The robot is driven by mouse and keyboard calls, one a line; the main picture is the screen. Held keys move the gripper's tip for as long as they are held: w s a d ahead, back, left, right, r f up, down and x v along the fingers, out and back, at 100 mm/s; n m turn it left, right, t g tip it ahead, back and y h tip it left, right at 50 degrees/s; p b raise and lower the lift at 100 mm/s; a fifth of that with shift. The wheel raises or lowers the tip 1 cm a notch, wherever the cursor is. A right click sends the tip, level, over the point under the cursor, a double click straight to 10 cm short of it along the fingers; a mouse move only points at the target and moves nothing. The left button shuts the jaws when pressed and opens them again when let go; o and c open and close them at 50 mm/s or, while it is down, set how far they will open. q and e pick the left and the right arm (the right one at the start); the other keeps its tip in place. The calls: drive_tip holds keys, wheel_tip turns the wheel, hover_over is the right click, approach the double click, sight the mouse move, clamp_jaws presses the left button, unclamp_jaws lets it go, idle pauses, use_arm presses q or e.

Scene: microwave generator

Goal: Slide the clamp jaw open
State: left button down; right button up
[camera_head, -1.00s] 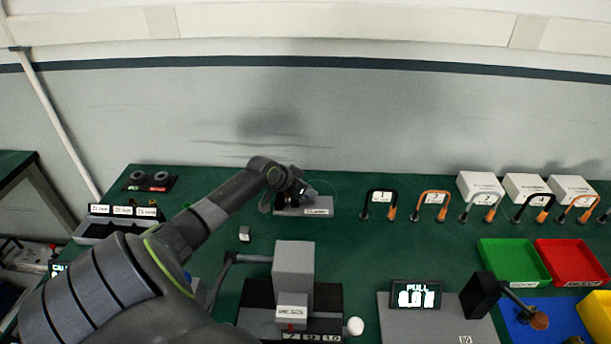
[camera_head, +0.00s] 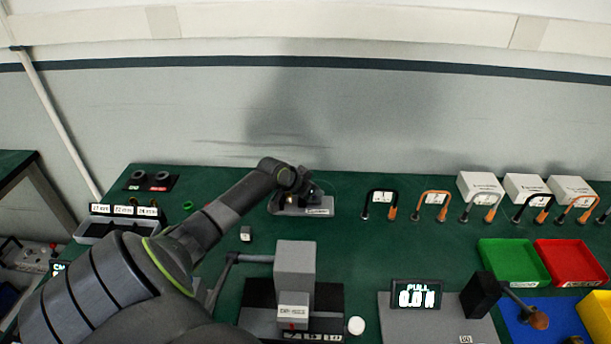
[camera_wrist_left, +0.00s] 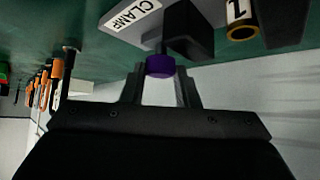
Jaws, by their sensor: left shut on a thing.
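The clamp (camera_head: 288,210) is a grey plate with a white label on the green bench, below the back wall. In the left wrist view its plate (camera_wrist_left: 112,27) carries the label CLAMP and a dark block (camera_wrist_left: 190,38). A purple knob (camera_wrist_left: 160,66) sticks out beside that block. My left gripper (camera_head: 312,192) is over the clamp and hides much of it. In the left wrist view its two fingertips (camera_wrist_left: 160,75) are shut on the purple knob, one on each side. My right gripper is not in view.
A brass-coloured ring (camera_wrist_left: 243,31) with a numbered label is close to the clamp in the left wrist view. Several numbered shackle-like hoops (camera_head: 380,201) stand to the right. A grey press-like block (camera_head: 294,265) stands in front. Bare bench lies between it and the clamp.

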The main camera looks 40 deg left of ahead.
use_arm(q)
drive_tip(key=shift+w+d+r, duration=0.1)
drive_tip(key=shift+w+d, duration=0.65)
drive_tip(key=shift+d, duration=0.1)
drive_tip(key=c, duration=1.4)
unclamp_jaws()
drive_tip(key=shift+w+d, duration=0.1)
drive_tip(key=shift+s+a+r, duration=0.2)
drive_tip(key=shift+s+r, duration=0.15)
drive_tip(key=shift+s, duration=0.15)
drive_tip(key=v, duration=1.6)
drive_tip(key=shift+d+r+b, duration=0.1)
drive_tip(key=shift+d+b, duration=0.05)
drive_tip(key=shift+b, duration=0.2)
